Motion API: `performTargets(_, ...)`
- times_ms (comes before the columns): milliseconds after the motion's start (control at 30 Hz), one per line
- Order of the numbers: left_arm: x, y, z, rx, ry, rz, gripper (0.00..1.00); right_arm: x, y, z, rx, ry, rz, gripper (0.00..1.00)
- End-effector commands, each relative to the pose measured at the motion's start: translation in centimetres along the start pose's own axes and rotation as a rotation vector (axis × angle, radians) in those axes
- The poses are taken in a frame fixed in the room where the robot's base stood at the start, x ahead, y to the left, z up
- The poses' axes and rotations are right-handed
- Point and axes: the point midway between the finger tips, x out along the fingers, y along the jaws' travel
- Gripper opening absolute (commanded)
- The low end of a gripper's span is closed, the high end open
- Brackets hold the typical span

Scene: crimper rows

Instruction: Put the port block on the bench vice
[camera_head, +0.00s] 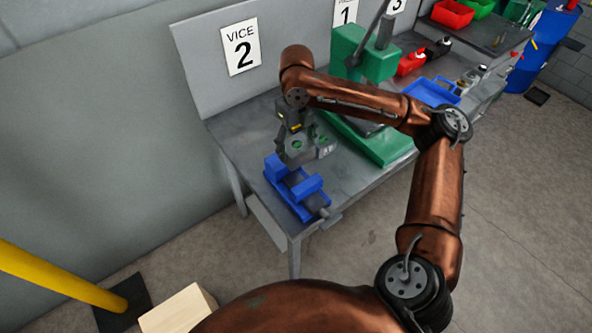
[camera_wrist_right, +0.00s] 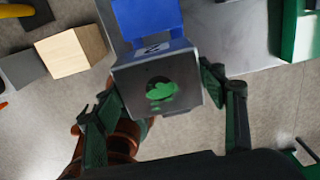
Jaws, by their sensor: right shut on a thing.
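The port block (camera_head: 322,152) is a grey block with a round opening and green inside it. My right gripper (camera_head: 300,141) is shut on it and holds it above the near left end of the bench. In the right wrist view the block (camera_wrist_right: 128,82) sits between the two fingers of the gripper (camera_wrist_right: 165,92). The blue bench vice (camera_head: 311,187) stands on the bench just below the block, near the front edge. Part of the vice also shows beyond the block in the right wrist view (camera_wrist_right: 148,18). Whether block and vice touch is unclear. My left gripper is out of view.
A green press (camera_head: 361,55) stands on the bench right of the block, partly behind my right arm. A "VICE 2" sign (camera_head: 241,47) is behind. A wooden box (camera_head: 178,309) is on the floor.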

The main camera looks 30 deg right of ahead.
Motion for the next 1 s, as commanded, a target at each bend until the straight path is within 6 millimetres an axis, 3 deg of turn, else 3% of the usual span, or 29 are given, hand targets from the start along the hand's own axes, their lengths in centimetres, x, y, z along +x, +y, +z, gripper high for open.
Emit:
performTargets(433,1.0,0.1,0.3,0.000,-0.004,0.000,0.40,5.8,0.0,0.3,-0.001,-0.001,0.000,0.07)
performTargets(767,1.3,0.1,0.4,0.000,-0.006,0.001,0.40,7.8,0.0,0.3,-0.001,-0.003,0.000,0.07)
performTargets(1000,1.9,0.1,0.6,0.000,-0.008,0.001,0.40,11.2,0.0,0.3,-0.002,-0.001,0.000,0.07)
